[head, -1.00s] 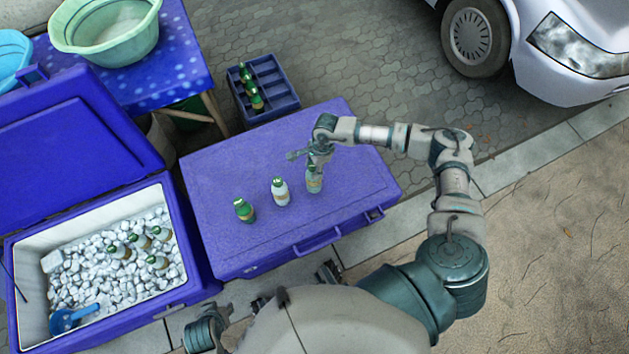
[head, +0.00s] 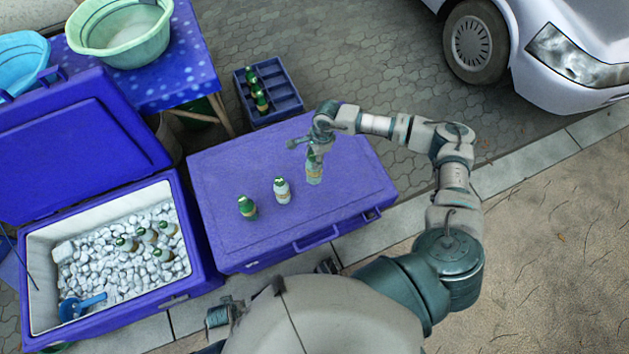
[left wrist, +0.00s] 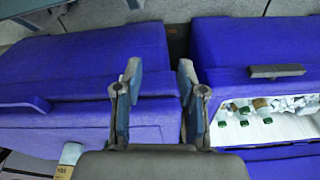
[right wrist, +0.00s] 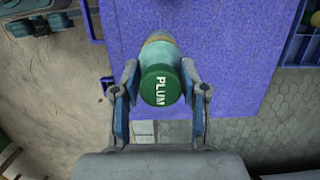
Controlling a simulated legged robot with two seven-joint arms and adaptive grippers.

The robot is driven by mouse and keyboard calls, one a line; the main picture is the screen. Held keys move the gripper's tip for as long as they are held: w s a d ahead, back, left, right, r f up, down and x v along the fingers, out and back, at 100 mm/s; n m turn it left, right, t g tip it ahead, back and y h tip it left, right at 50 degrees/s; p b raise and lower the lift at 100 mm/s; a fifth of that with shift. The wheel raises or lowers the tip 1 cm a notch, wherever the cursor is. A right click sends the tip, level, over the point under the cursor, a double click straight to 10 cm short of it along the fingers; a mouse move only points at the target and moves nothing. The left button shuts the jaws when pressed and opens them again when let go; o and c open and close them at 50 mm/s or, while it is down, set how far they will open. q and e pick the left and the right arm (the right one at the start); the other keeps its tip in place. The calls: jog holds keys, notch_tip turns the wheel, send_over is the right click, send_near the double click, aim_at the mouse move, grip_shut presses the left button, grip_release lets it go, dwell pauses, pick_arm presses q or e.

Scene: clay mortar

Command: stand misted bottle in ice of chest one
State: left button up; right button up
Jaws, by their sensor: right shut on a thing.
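My right gripper (head: 314,143) is shut on a pale bottle (head: 314,170) with a tan label and holds it upright, seemingly just above the closed chest's lid. In the right wrist view its green cap (right wrist: 160,90) reads PLUM, between the fingers. A whitish, frosted-looking bottle (head: 282,191) and a clear green bottle (head: 247,208) stand on the lid to its left. I cannot tell for sure which bottle is the misted one. The open chest (head: 190,235) at left holds ice (head: 110,270) with several green-capped bottles. My left gripper (left wrist: 160,75) is open and empty near the chests.
The closed blue chest (head: 240,160) stands right of the open one. A blue scoop (head: 80,306) lies in the ice. A crate (head: 290,103) with green bottles, a spotted table (head: 190,75) with basins and a car (head: 575,50) are behind.

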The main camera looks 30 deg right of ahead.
jog(key=p+v, duration=0.2)
jog(key=v, duration=0.1)
jog(key=a+p+v, duration=0.1)
jog(key=p+v, duration=0.1)
jog(key=v, duration=0.2)
jog(key=shift+w+a+r, duration=0.1)
jog(key=shift+a+r, duration=0.1)
pick_arm(q)
jog(key=s+a+f, duration=0.1)
jog(key=s+f, duration=0.6)
jog(key=f, duration=0.2)
jog(key=shift+f+g, duration=0.3)
pick_arm(e)
jog(key=shift+r, duration=0.2)
pick_arm(q)
jog(key=shift+s, duration=0.1)
